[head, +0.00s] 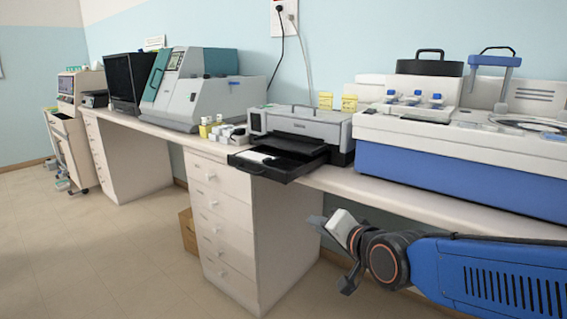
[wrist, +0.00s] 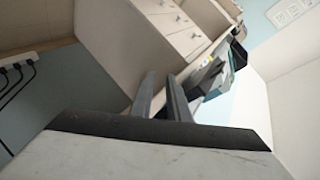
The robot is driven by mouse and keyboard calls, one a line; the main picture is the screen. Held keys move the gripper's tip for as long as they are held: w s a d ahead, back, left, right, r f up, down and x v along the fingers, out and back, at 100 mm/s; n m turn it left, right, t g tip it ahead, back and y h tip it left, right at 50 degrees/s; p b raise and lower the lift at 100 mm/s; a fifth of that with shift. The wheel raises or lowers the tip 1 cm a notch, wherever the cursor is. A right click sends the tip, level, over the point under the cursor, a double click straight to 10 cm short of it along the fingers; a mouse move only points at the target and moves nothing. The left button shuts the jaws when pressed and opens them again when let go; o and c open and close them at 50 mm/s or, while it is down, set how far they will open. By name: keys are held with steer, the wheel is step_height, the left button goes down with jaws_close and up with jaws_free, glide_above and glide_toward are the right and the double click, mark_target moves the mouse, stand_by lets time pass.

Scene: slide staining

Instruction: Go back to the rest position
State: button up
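My gripper (head: 331,253) is at the lower right of the head view, in front of the bench and below the level of its top. Its two dark fingers stand apart with nothing between them. In the wrist view the fingers (wrist: 161,76) also show a gap and hold nothing. My blue arm reaches in from the right edge of the head view. No slide can be made out near the gripper.
The long bench (head: 400,203) carries a blue-and-white stainer (head: 460,180), a grey printer-like device (head: 305,128) with its black tray (head: 270,165) pulled out, small boxes, and a large grey-teal machine (head: 205,95). A drawer cabinet (head: 225,225) stands below.

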steer(key=s+d+f+n+g+h, duration=0.2)
steer(key=s+d+f+n+g, duration=0.1)
steer(key=s+d, duration=0.7)
steer(key=s+d+f+n+g+h, duration=0.2)
steer(key=s+d+f+g, duration=0.3)
steer(key=s+d, duration=0.5)
steer(key=shift+s+f+n+h, duration=0.4)
steer(key=shift+s+f+h, duration=0.15)
steer(key=shift+f+h, duration=0.2)
